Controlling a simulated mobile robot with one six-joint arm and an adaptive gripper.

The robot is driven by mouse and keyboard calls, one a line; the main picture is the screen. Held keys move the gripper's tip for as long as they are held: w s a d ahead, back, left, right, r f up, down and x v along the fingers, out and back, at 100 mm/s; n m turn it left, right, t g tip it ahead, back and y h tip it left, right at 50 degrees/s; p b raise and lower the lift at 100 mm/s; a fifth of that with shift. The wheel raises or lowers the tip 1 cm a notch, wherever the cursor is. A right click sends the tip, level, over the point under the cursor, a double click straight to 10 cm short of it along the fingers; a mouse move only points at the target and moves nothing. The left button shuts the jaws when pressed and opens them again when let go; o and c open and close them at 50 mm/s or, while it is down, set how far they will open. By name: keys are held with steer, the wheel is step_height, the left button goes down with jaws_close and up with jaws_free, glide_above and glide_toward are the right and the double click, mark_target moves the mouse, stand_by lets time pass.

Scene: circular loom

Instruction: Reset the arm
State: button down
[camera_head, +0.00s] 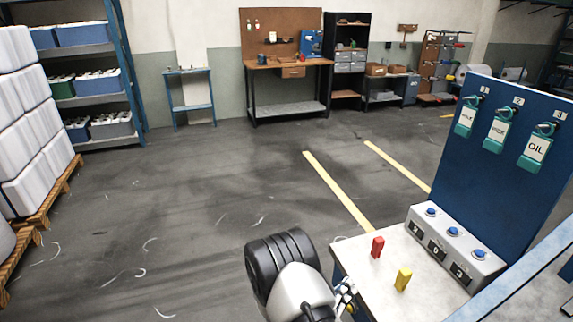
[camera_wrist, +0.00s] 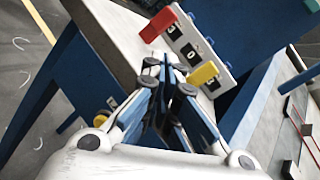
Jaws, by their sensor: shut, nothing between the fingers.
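My gripper (camera_wrist: 170,75) fills the lower middle of the wrist view, its fingers together and empty. In the head view my gripper (camera_head: 345,295) shows only in part, low at the near left edge of the work table (camera_head: 358,262), mostly hidden behind my arm. A red block (camera_head: 377,247) stands on the table and also shows in the wrist view (camera_wrist: 160,25). A yellow block (camera_head: 402,279) stands nearer, also in the wrist view (camera_wrist: 204,73). My gripper appears apart from both blocks.
A grey button box (camera_head: 450,250) with blue buttons and digits sits behind the blocks. A blue board (camera_head: 500,170) behind it holds teal tags, one reading OIL. White stacked containers (camera_head: 25,120) stand on pallets at left. The floor (camera_head: 200,200) between is open.

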steer(key=s+d+r+m+g+h, duration=0.1)
steer(key=s+d+r+m+g, duration=0.25)
steer(key=r+m, duration=0.2)
steer(key=s+d+r+m+g+h, duration=0.2)
steer(key=d+r+m+g, duration=0.2)
steer(key=r, duration=0.3)
steer(key=s+d+r+m+g+y, duration=0.2)
steer(key=s+r+m+g+y, duration=0.3)
steer(key=s+r+m, duration=0.45)
steer(key=s+a+r+m+t+y, duration=0.5)
steer(key=s+a+m+y, duration=0.6)
steer(key=s+a+m, duration=0.2)
steer(key=shift+s+r+m, duration=0.15)
steer(key=shift+r+m, duration=0.05)
steer(key=shift+m, duration=0.5)
